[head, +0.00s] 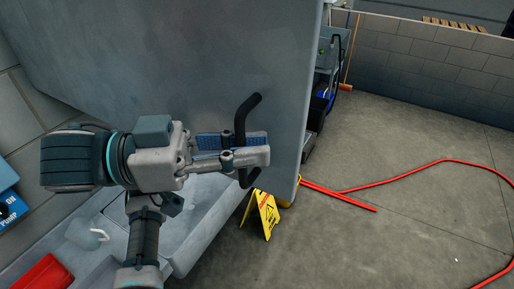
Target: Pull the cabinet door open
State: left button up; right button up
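The cabinet door (160,65) is a large pale grey panel across the upper left of the head view. It stands open at an angle, with part of the interior showing below it. Its black bar handle (244,114) is near the door's right edge. My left gripper (245,148) has one finger on each side of the handle bar and appears closed on it. The near finger hides the middle of the handle, and the handle's lower end shows beneath. My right gripper is not in view.
A white jug (86,234) and a red container (48,275) are at the lower left. A red hose (425,167) lies across the mostly clear concrete floor.

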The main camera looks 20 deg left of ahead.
pick_arm(q)
jog(key=shift+o, duration=0.2)
jog(key=shift+s+a, duration=0.1)
jog(key=shift+a, duration=0.25)
jog(key=v, duration=1.1)
jog(key=shift+s+a, duration=0.15)
jog(key=shift+a, duration=0.2)
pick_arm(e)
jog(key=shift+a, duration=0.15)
